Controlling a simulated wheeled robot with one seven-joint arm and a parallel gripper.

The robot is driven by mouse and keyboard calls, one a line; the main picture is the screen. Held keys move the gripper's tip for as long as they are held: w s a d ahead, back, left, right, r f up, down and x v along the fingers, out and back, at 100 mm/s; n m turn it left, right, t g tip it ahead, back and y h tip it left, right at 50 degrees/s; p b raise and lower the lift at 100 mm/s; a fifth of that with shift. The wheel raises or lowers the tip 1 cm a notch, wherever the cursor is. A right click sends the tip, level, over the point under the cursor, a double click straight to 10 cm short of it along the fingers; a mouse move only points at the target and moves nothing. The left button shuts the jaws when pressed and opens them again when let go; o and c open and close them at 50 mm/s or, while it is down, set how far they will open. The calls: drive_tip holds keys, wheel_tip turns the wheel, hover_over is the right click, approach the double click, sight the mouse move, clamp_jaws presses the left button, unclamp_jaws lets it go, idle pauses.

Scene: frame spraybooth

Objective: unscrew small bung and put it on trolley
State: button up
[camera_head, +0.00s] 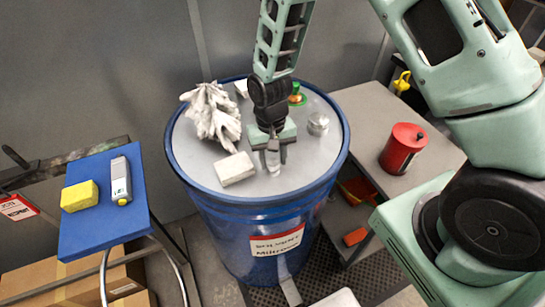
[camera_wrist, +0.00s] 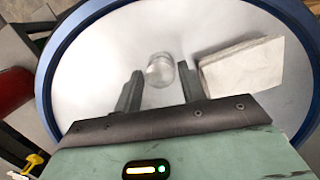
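A blue drum (camera_head: 225,200) with a grey lid stands in the middle of the head view. My gripper (camera_head: 273,158) points down over the front part of the lid. In the wrist view my gripper (camera_wrist: 160,86) is open, its two fingers apart. A small silvery round cap (camera_wrist: 160,70), likely the small bung, shows between and just beyond the fingertips, with gaps on both sides. In the head view the fingers largely hide it. A larger silver cap (camera_head: 318,124) is on the lid to the right. A small blue-topped stand (camera_head: 105,225), perhaps the trolley, is at left.
A white block (camera_head: 235,169) lies beside my gripper on the lid; it shows in the wrist view (camera_wrist: 242,66). A crumpled white rag (camera_head: 212,115) and a green-and-brass fitting (camera_head: 296,95) are behind. The stand holds a yellow sponge (camera_head: 79,196) and grey device (camera_head: 121,180). A red can (camera_head: 402,148) is right.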

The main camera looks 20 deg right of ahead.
drive_tip(key=m, duration=0.5)
drive_tip(key=shift+y, duration=0.3)
drive_tip(key=m+p, duration=0.1)
drive_tip(key=m, duration=0.3)
drive_tip(key=shift+s+d+m+t, duration=0.1)
drive_tip(key=shift+m+t, duration=0.2)
drive_tip(key=shift+m, duration=0.1)
drive_tip(key=c, duration=0.6)
drive_tip(key=n, duration=0.4)
drive_tip(key=shift+n, duration=0.3)
drive_tip(key=shift+c, duration=0.2)
drive_tip(key=shift+n, duration=0.8)
drive_tip(key=n, duration=0.3)
drive_tip(key=shift+p, duration=0.3)
